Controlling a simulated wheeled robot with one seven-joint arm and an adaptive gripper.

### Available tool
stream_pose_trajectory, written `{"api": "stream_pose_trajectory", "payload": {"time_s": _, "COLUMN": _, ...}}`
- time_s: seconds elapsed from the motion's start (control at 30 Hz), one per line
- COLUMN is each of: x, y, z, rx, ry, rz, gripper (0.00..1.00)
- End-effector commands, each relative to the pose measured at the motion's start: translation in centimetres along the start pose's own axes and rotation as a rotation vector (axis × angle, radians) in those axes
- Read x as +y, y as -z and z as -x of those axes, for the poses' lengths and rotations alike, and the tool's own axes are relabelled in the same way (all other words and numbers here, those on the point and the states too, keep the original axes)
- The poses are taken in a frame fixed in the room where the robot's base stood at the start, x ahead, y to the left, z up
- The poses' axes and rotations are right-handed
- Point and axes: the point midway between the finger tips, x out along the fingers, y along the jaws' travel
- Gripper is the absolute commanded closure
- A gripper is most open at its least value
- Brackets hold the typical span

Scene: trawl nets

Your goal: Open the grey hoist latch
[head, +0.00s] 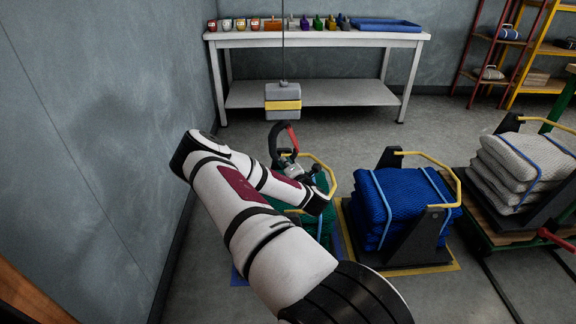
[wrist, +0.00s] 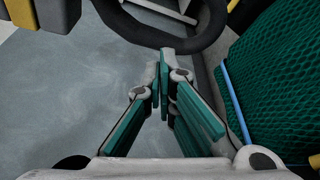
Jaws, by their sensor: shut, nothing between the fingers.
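The grey hoist block (head: 283,92) with a yellow band hangs on a cable, left of centre in the head view. Under it is a dark curved hook (head: 273,140) with a red piece (head: 293,137) on its right side, which looks like its latch. My gripper (head: 287,158) is just below the hook, at the end of my arm. In the wrist view my gripper (wrist: 164,62) has its fingers together and empty, with the tips close to the dark hook curve (wrist: 190,38). I cannot tell whether they touch it. The red piece does not show there.
A green net bale (wrist: 275,75) lies below and beside my gripper, with a yellow bar (head: 325,168) over it. A blue net bale (head: 400,195) and a pale net bale (head: 525,160) stand to the right. A table (head: 310,40) with small items stands behind.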

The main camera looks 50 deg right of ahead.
Motion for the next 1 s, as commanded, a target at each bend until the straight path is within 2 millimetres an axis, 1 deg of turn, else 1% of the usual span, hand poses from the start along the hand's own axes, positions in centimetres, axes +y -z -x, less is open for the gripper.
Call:
{"api": "stream_pose_trajectory", "payload": {"time_s": 0.03, "x": -0.1, "y": 0.1, "z": -1.1, "rx": 0.001, "ry": -0.004, "rz": 0.0, "gripper": 1.0}}
{"api": "stream_pose_trajectory", "payload": {"time_s": 0.1, "x": -0.1, "y": 0.1, "z": -2.5, "rx": 0.0, "ry": -0.004, "rz": 0.001, "gripper": 1.0}}
{"api": "stream_pose_trajectory", "payload": {"time_s": 0.33, "x": -0.2, "y": 0.1, "z": -6.9, "rx": 0.001, "ry": -0.003, "rz": 0.0, "gripper": 1.0}}
{"api": "stream_pose_trajectory", "payload": {"time_s": 0.4, "x": -0.2, "y": -1.4, "z": -6.2, "rx": -0.007, "ry": 0.002, "rz": 0.001, "gripper": 1.0}}
{"api": "stream_pose_trajectory", "payload": {"time_s": 0.6, "x": -0.1, "y": -3.3, "z": -5.5, "rx": -0.003, "ry": 0.001, "rz": 0.0, "gripper": 1.0}}
{"api": "stream_pose_trajectory", "payload": {"time_s": 0.73, "x": -0.1, "y": -3.7, "z": -5.3, "rx": -0.001, "ry": 0.002, "rz": 0.0, "gripper": 1.0}}
{"api": "stream_pose_trajectory", "payload": {"time_s": 1.0, "x": 0.0, "y": -3.8, "z": -5.3, "rx": -0.001, "ry": 0.001, "rz": 0.0, "gripper": 1.0}}
